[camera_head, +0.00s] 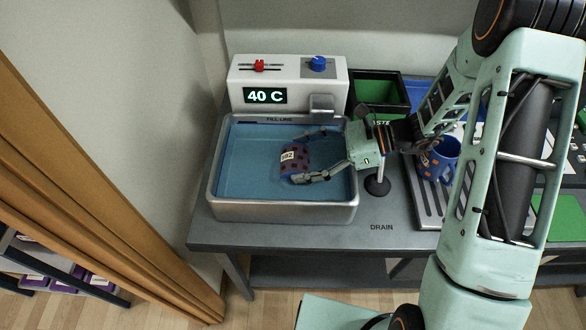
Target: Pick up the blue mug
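A mug-like object (294,159) with dark red squares and a pale label reading "302" sits in the water of the basin (222,205). It looks bluish-purple through the water. My gripper (308,154) reaches in from the right with its fingers spread, one behind this object and one in front of it. A gap shows at the back finger; whether the front finger touches is unclear. A blue mug (447,151) with orange marks stands on the ribbed drain rack (427,205) at the right, partly hidden by my arm.
A white control box (290,75) reading "40 C" stands behind the basin, with a red slider and a blue knob. A black bin with a green inside (380,90) is beside it. A dark round-based post (377,186) stands right of the basin. Wooden panels (110,210) are at the left.

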